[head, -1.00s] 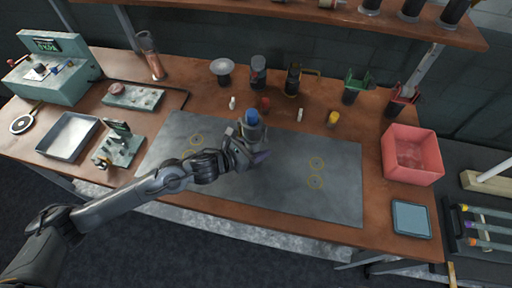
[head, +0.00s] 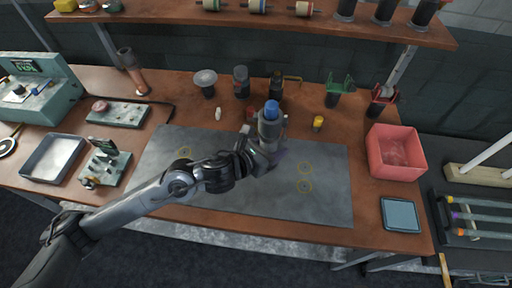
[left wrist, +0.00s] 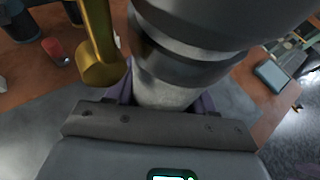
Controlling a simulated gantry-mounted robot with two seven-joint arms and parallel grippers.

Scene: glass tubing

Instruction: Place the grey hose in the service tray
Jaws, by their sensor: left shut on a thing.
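My left gripper (head: 264,152) is above the grey work mat (head: 320,205), shut on an upright grey cylinder (head: 270,128) with a blue top. In the left wrist view the grey cylinder (left wrist: 170,65) fills the upper middle, with a dark band around it. It may be the grey hose, but I cannot tell for sure. A shallow metal tray (head: 53,158) lies at the left of the bench and a flat blue-grey tray (head: 402,215) at the right; which is the service tray is not clear. My right gripper is not in view.
A pink bin (head: 395,152) stands at the right. Dark canisters, including one (head: 241,82), and a yellow-capped piece (head: 318,124) stand behind the mat. A brass rod (left wrist: 98,50) is close beside the held cylinder in the wrist view. The mat is mostly clear.

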